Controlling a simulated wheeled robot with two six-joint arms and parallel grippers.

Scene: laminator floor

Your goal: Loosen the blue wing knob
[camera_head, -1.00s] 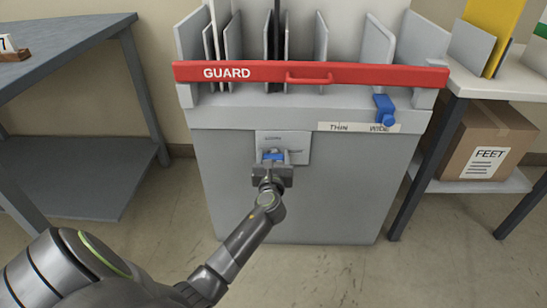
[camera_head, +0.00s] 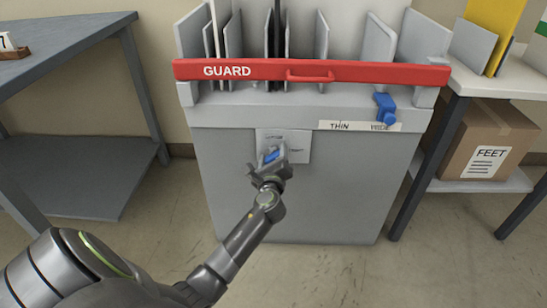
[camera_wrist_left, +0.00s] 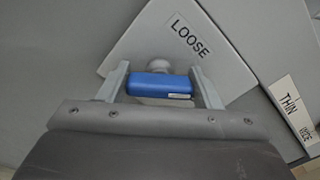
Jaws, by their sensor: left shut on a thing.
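The blue wing knob (camera_head: 271,156) is on a light plate (camera_head: 297,147) on the front of the grey machine. My left gripper (camera_head: 269,163) is shut on it, tilted in the head view. In the left wrist view the blue knob (camera_wrist_left: 160,85) lies between the two fingers (camera_wrist_left: 162,88), with a round grey hub behind it. The plate (camera_wrist_left: 185,45) carries the word LOOSE, which shows above and right of the knob. My right gripper is not in view.
A red GUARD bar (camera_head: 400,75) crosses the machine's top. A blue lever (camera_head: 386,110) sits by the THIN and WIDE strip (camera_head: 355,126). A grey table (camera_head: 75,50) stands left; a shelf with a FEET box (camera_head: 488,140) stands right.

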